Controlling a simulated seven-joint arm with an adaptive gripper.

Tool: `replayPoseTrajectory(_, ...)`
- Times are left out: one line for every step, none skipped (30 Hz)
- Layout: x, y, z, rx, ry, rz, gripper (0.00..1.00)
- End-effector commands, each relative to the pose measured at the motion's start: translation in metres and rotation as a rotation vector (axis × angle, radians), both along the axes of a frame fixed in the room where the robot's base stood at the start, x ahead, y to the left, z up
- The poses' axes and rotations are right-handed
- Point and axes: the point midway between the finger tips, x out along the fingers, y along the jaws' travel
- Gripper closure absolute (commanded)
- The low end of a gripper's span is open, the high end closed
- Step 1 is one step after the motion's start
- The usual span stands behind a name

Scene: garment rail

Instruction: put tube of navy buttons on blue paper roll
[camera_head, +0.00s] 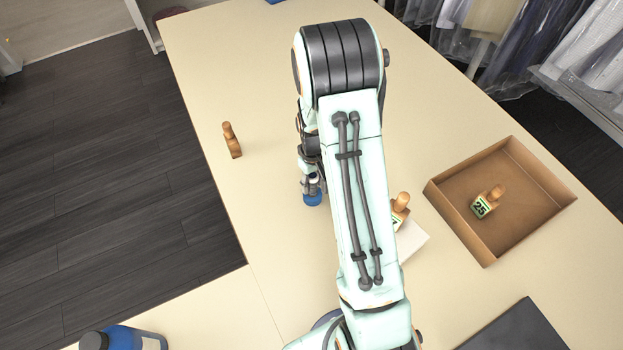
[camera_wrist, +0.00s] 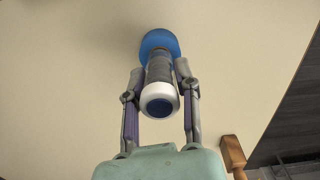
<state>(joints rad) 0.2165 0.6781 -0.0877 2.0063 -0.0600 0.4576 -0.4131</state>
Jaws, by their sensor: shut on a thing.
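The tube of navy buttons (camera_wrist: 158,98) has a white rim with a navy end facing the wrist camera. My gripper (camera_wrist: 160,75) is shut on it, with one finger on each side. The blue paper roll (camera_wrist: 160,42) shows as a blue round shape just beyond the tube's far end. In the head view the blue paper roll (camera_head: 313,199) is on the table, directly below my gripper (camera_head: 311,180). The tube is mostly hidden there by my arm. I cannot tell whether the tube touches the roll.
Another stamp (camera_head: 401,203) and a white block (camera_head: 412,243) are partly behind my arm. An open brown box (camera_head: 463,225) holds a stamp marked 25 (camera_head: 488,201). A blue bottle (camera_head: 122,339) is at lower left.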

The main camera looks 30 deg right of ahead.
Motion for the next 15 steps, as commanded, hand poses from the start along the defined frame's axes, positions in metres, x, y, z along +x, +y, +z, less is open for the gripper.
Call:
replayPoseTrajectory(-0.0005, 0.0001, -0.0043, 0.001, 0.002, 0.000, 1.00)
replayPoseTrajectory(-0.0004, 0.0000, -0.0055, 0.000, 0.001, 0.000, 1.00)
replayPoseTrajectory(-0.0001, 0.0000, -0.0060, 0.000, 0.000, 0.000, 1.00)
replayPoseTrajectory(0.0000, 0.0000, -0.0059, 0.000, -0.001, 0.000, 1.00)
replayPoseTrajectory(0.0000, 0.0000, -0.0057, -0.001, -0.001, 0.000, 1.00)
replayPoseTrajectory(0.0000, 0.0000, -0.0055, -0.001, -0.001, 0.000, 1.00)
replayPoseTrajectory(0.0000, 0.0000, -0.0055, 0.000, -0.001, 0.000, 1.00)
replayPoseTrajectory(-0.0001, 0.0000, -0.0054, 0.000, -0.001, 0.000, 1.00)
replayPoseTrajectory(-0.0001, 0.0001, -0.0056, 0.000, -0.001, 0.000, 1.00)
replayPoseTrajectory(-0.0002, 0.0001, -0.0060, 0.000, -0.001, 0.000, 1.00)
replayPoseTrajectory(-0.0002, 0.0001, -0.0068, 0.000, -0.001, 0.000, 1.00)
replayPoseTrajectory(-0.0001, 0.0001, -0.0080, 0.000, -0.001, 0.000, 1.00)
replayPoseTrajectory(-0.0001, 0.0001, -0.0089, 0.000, -0.001, 0.000, 1.00)
replayPoseTrajectory(0.0000, 0.0001, -0.0088, -0.001, -0.001, 0.000, 0.64)
replayPoseTrajectory(0.0000, 0.0001, -0.0086, -0.001, -0.001, 0.000, 0.52)
